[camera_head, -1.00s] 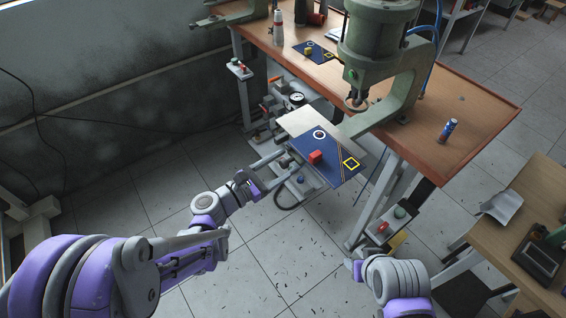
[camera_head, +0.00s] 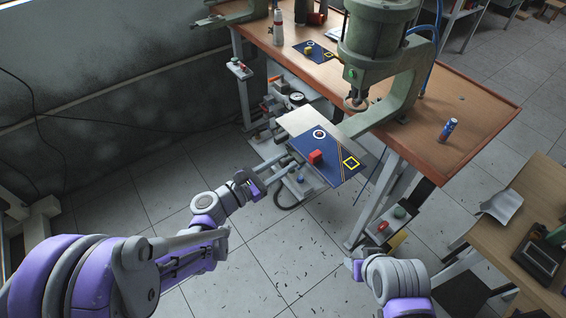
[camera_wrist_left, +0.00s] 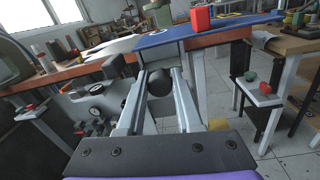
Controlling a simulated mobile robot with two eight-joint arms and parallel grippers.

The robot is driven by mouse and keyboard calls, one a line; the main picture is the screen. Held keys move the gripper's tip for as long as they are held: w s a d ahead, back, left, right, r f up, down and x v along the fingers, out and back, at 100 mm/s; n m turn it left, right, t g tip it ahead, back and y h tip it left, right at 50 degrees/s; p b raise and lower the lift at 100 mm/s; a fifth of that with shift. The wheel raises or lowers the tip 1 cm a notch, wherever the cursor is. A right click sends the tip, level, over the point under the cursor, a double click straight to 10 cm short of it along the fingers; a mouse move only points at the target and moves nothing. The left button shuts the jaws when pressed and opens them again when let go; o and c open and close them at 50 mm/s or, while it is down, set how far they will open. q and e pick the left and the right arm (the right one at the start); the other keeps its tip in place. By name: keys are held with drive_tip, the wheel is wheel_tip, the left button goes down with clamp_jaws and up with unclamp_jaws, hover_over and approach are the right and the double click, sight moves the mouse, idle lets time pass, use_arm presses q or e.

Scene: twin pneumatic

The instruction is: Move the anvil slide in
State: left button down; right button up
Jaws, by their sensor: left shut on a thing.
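The anvil slide's blue plate (camera_head: 335,172) sticks out from the front of the green press (camera_head: 375,45). A red block (camera_head: 315,157) sits on it, beside a white ring and a yellow square marking. In the left wrist view the plate's front edge (camera_wrist_left: 205,32) is ahead, with the red block (camera_wrist_left: 201,18) on top. My left gripper (camera_head: 285,163) is at the plate's front left. It is shut on a dark round knob (camera_wrist_left: 159,82) below the plate's edge. My right gripper (camera_head: 352,266) is low, near the bottom, away from the slide; its fingers are unclear.
The wooden bench (camera_head: 465,130) carries the press and a blue can (camera_head: 447,130). A second table (camera_head: 505,240) is at far right.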

idle(0.8)
use_arm(q)
drive_tip(key=b+x, duration=0.1)
drive_tip(key=x, duration=1.2)
drive_tip(key=shift+s+d, duration=0.2)
drive_tip(key=c, duration=0.6)
unclamp_jaws()
drive_tip(key=shift+s, duration=0.1)
drive_tip(key=b+v, duration=0.1)
drive_tip(key=v, duration=0.9)
drive_tip(key=shift+s+a, duration=0.2)
drive_tip(key=shift+a, duration=0.15)
